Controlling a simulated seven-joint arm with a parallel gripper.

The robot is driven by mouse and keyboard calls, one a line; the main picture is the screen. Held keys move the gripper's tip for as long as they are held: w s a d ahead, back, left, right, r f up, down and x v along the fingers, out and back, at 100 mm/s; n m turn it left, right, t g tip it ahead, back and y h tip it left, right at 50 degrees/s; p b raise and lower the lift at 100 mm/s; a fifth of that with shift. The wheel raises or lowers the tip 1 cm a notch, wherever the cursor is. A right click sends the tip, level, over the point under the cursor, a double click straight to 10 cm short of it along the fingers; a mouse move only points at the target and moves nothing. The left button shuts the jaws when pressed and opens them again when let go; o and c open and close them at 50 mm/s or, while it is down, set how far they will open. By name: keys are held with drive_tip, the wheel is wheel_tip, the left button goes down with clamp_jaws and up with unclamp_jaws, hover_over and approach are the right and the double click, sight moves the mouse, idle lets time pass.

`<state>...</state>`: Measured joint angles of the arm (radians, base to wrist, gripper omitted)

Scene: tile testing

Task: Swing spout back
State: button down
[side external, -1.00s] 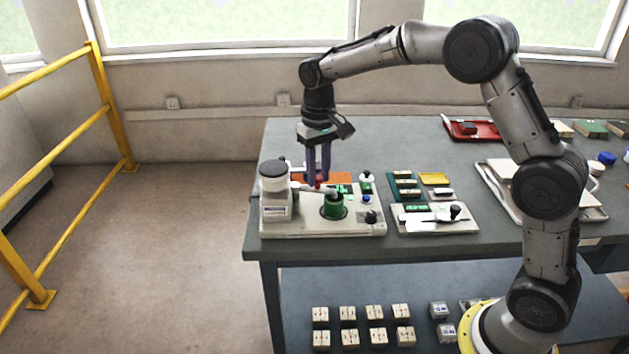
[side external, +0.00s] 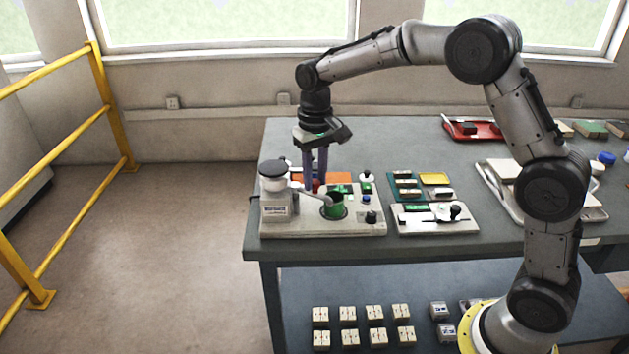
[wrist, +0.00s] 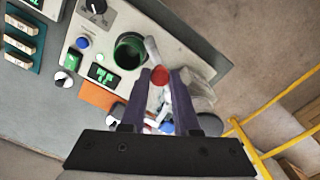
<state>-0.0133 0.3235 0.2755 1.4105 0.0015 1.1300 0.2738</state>
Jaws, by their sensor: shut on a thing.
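The test machine is a pale base (side external: 285,231) with a white dispenser (side external: 275,190) at its left, topped by a dark lid. A pale spout (side external: 316,196) runs from the dispenser towards a green cup (side external: 334,212); its end is at the cup's rim. In the wrist view the spout (wrist: 152,50) ends beside the green cup (wrist: 130,51). A red knob (wrist: 160,76) sits between the purple fingers of my gripper (wrist: 164,80). In the side view my gripper (side external: 315,186) points down behind the spout, shut on the red knob, whose contact points are partly hidden.
An orange plate (side external: 338,177) lies behind the machine. Small knobs and buttons stand to the cup's right. A second pale fixture (side external: 410,225) and a green tray with tiles (side external: 398,195) are further right. The back middle of the table (side external: 400,145) is clear.

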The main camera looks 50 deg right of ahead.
drive_tip(key=shift+a, duration=0.15)
drive_tip(key=shift+a, duration=1.15)
drive_tip(key=shift+w, duration=0.1)
drive_tip(key=shift+w+a, duration=0.2)
drive_tip(key=shift+a, duration=0.4)
